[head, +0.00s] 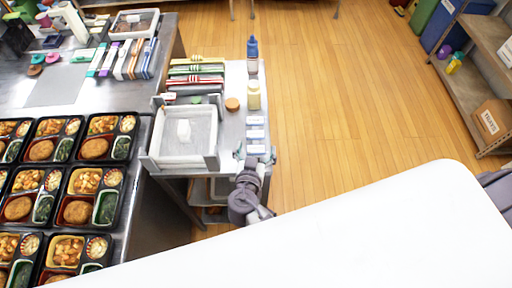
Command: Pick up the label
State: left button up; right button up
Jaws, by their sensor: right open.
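Small white and pale-blue pieces that look like labels (256,134) lie in a short column near the right edge of the small side table. My right gripper (257,156) is at the lower end of this column, with its fingers spread and the nearest label between or just below them. I cannot tell whether it touches the label. My left gripper is not in view.
Bento trays (62,203) fill the metal counter at left. Stacked colored packs (195,70) lie at the back. The wooden floor at right is clear.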

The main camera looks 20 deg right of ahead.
aim_at(258, 151)
jog(key=shift+s, duration=0.1)
jog(key=c, duration=0.7)
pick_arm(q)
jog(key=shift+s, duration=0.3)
pick_arm(e)
jog(key=shift+c, duration=0.2)
jog(key=shift+r, duration=0.15)
